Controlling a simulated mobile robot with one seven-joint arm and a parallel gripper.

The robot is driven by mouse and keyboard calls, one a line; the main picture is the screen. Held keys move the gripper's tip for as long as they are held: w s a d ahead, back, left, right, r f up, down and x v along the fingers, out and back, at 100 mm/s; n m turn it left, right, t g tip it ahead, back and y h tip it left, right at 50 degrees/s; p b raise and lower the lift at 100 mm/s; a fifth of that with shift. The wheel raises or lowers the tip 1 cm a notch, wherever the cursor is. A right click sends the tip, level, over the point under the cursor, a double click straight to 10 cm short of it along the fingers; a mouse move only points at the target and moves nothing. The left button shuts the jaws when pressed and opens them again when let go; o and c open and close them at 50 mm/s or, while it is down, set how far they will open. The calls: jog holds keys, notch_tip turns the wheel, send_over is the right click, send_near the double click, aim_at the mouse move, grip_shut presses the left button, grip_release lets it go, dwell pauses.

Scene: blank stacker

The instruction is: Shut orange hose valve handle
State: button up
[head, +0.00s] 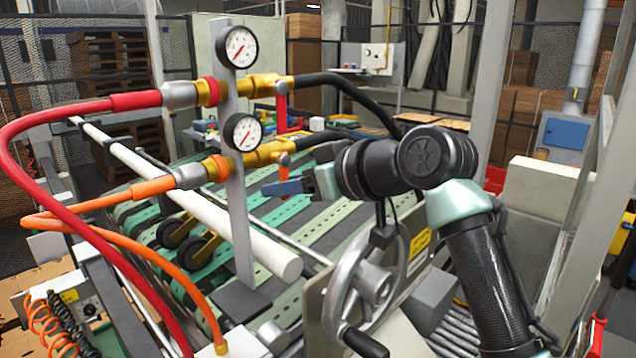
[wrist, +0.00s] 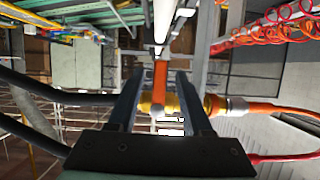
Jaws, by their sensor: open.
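The orange valve handle (head: 284,163) hangs down from the lower yellow valve, on the line of the orange hose (head: 140,190). In the wrist view the orange handle (wrist: 160,76) runs upward in the picture from the yellow valve body (wrist: 150,103). My gripper (head: 277,187) is at the handle's lower end in the head view and hides part of it. In the wrist view my gripper (wrist: 157,80) is open, with one finger on each side of the handle. Gaps show on both sides; whether the handle's depth lies fully between the fingers I cannot tell.
A red valve handle (head: 281,98) hangs from the upper valve on the red hose (head: 60,115). Two gauges (head: 243,132) sit on a grey post. A black hose (head: 345,88) leaves the upper valve. A handwheel (head: 370,285) stands below my arm.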

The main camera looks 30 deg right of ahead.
jog(key=b+v, duration=0.5)
jog(key=v, duration=0.7)
jog(key=shift+f, duration=0.1)
jog(key=shift+w, duration=0.1)
